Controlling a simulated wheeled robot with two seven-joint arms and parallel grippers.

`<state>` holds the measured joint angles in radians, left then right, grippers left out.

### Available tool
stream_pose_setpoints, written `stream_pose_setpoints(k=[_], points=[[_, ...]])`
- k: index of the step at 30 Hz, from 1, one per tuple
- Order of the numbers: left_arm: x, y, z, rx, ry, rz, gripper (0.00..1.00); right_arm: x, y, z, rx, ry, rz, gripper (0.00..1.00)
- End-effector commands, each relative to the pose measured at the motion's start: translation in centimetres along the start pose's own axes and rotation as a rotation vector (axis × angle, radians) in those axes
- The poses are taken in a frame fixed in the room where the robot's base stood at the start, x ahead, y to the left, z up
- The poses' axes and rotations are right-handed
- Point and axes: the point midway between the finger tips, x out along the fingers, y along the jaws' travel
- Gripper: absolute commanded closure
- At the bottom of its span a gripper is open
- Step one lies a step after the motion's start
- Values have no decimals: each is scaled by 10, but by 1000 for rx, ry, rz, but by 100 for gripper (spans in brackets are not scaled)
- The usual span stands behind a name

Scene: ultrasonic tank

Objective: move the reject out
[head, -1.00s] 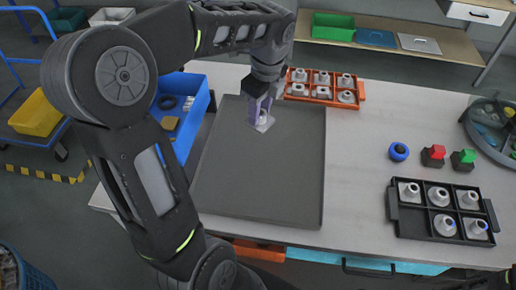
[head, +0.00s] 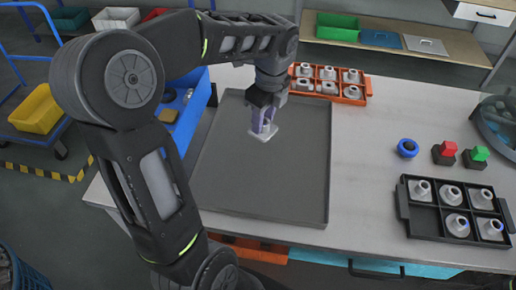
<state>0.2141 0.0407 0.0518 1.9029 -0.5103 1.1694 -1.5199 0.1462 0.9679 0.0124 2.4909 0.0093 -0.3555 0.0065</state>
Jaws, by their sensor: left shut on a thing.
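My left gripper (head: 263,118) reaches in from the left, pointing down over the upper part of the dark grey square tray (head: 270,185). It is shut on a pale metal part (head: 265,136) with a flat, square-looking base. The fingers hide much of this part, and I cannot tell whether its base touches the tray. No other part lies on the grey tray. My right gripper does not show.
A black divided tray (head: 423,221) at the right holds several metal parts, some with blue marks; its lower-left compartment is empty. An orange divided tray (head: 363,98) with parts stands behind. A blue bin (head: 201,98) is partly behind my arm.

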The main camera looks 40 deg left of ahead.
Motion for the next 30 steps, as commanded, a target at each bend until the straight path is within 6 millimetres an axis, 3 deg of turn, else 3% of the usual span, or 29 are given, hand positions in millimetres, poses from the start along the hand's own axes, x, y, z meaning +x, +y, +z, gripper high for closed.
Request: stream_pose_setpoints(k=[3,4,12,23,30], points=[[-1,0,0,0,0,0,100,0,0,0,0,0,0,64],[-1,0,0,0,0,0,65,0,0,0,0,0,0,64],[0,0,0,0,0,0,43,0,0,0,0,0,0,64],[-4,0,0,0,0,-1,42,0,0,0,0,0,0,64],[-35,-1,0,-1,-1,-4,42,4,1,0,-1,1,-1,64]])
